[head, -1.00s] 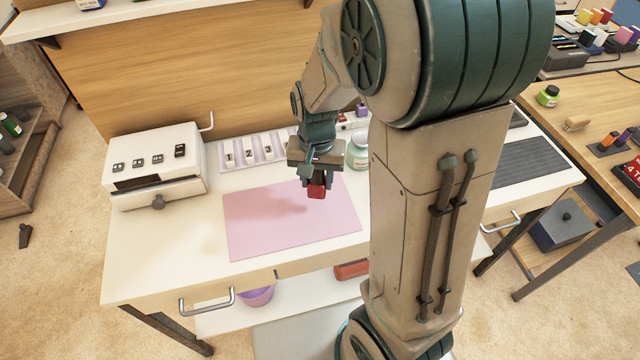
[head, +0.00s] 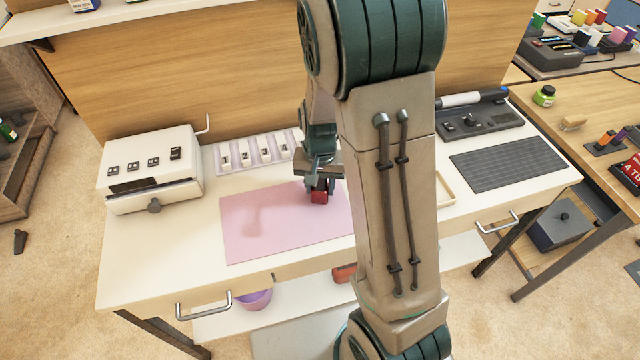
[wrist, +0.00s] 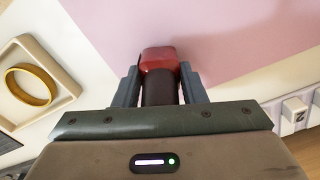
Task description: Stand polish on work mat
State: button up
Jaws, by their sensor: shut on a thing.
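The polish, a small red bottle with a dark part (head: 319,195), is held between the fingers of my gripper (head: 318,187). In the wrist view the red polish (wrist: 159,60) sticks out beyond the fingertips of the gripper (wrist: 160,85), its dark part between the fingers. The work mat is the pink sheet (head: 265,225) on the white desk. The polish is over the mat's right part in the head view. I cannot tell whether it touches the mat.
A white drawer box (head: 150,170) stands at the desk's left. A numbered holder (head: 240,152) lies behind the mat. A tray (wrist: 55,70) with a yellow ring (wrist: 30,85) is beside the mat. The mat's left part is clear.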

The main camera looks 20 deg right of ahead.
jog(key=o, duration=1)
jog(key=shift+f, duration=0.1)
notch_tip(320, 180, up, 12)
jog(key=shift+r+p, duration=0.2)
jog(key=shift+p, duration=0.65)
jog(key=shift+s+a+r+n+t, duration=0.1)
jog(key=shift+s+r+n+t, duration=0.6)
jog(key=shift+s, duration=1.7)
jog(key=shift+s+r+n+t, duration=0.15)
jog(key=shift+s+r+n, duration=0.85)
jog(key=shift+s, duration=1.35)
jog(key=shift+s+a+r+n+t, duration=0.1)
jog(key=shift+s+r+n+t, duration=0.4)
jog(key=shift+s+r, duration=1.35)
jog(key=shift+s+f, duration=0.55)
jog(key=shift+f, duration=0.05)
